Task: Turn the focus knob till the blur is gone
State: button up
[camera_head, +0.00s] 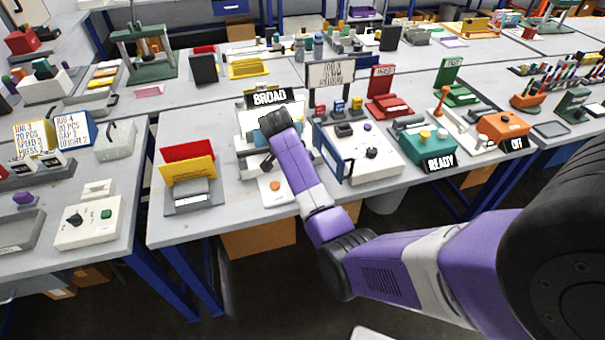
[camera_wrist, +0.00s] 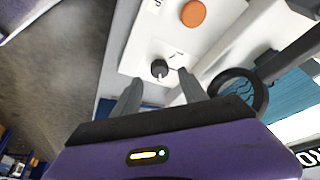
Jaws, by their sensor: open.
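A small black knob (camera_wrist: 159,68) sits on a white panel (camera_wrist: 140,50) in the wrist view, with a thin curved mark beside it. I take it for the focus knob, but no readable label confirms this. My gripper (camera_wrist: 158,84) is open, its two fingers apart on either side of the knob in the picture. I cannot tell whether they reach down to it. A black ring (camera_wrist: 240,88) lies right of the fingers, by a blue surface with dark wavy lines (camera_wrist: 290,98). Whether those lines are blurred is unclear. My arm hides the knob in the head view.
A round orange button (camera_wrist: 193,13) is near the knob; it also shows in the head view (camera_head: 275,186). A white box with a dial (camera_head: 350,165) is close right, and a red and yellow file holder (camera_head: 188,170) left.

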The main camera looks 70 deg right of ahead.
jog(key=v, duration=0.3)
jog(key=shift+a+r, duration=0.1)
jog(key=shift+r, duration=0.25)
dwell(0.3)
